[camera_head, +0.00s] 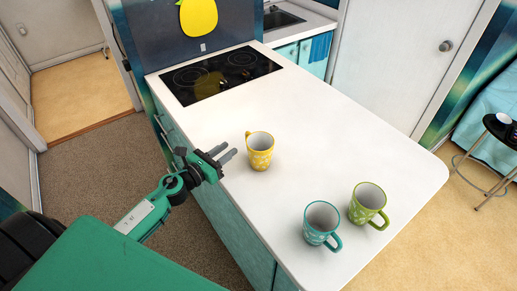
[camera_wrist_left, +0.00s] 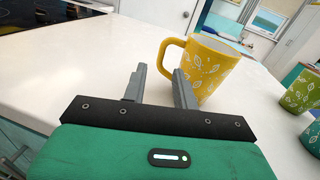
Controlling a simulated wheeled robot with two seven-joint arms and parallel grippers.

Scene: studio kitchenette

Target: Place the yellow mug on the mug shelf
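The yellow mug (camera_head: 260,152) stands upright on the white counter, near its left edge, with its handle toward the upper left. In the left wrist view the yellow mug (camera_wrist_left: 208,68) is just ahead, with its handle on its left side above the gap between my fingers. My left gripper (camera_head: 228,156) is open and empty, left of the mug and apart from it. Its fingers also show in the left wrist view (camera_wrist_left: 160,84). My right gripper is in neither view. No mug shelf can be made out.
A teal mug (camera_head: 320,224) and a green mug (camera_head: 367,204) stand at the near end of the counter (camera_head: 300,110). A black cooktop (camera_head: 221,74) is at the far end, with a sink (camera_head: 280,18) beyond it. The counter right of the yellow mug is clear.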

